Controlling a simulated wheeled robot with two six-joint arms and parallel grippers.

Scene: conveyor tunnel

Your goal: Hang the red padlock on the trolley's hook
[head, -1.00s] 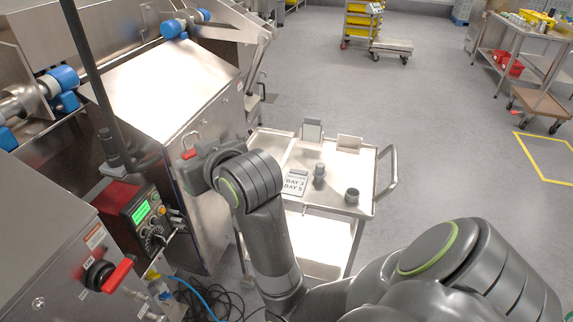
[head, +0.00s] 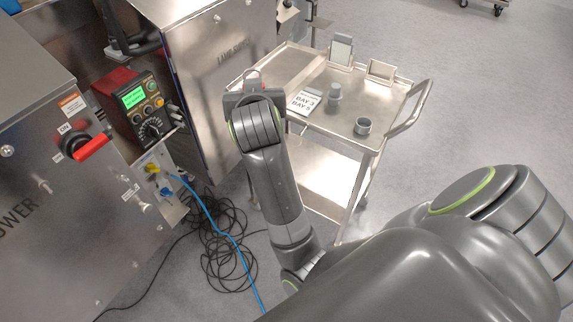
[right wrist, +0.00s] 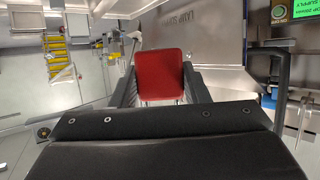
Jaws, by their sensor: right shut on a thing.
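My right gripper (head: 252,95) is shut on the red padlock (head: 254,86), whose grey shackle points up beyond the fingers in the head view. In the right wrist view, the red padlock body (right wrist: 162,74) sits between the two dark fingers. The steel trolley (head: 315,128) stands just to the right of the gripper, which overlaps the left corner of its top in the head view. I cannot make out the trolley's hook; the gripper or arm may cover it. My left gripper is not in view.
On the trolley top are a "BAY 3 BAY 5" sign (head: 305,101), a grey cylinder (head: 334,92) and a small cup (head: 362,126). A steel cabinet (head: 215,75) stands close left of the gripper. A control box (head: 138,104) and cables (head: 228,250) lie nearer.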

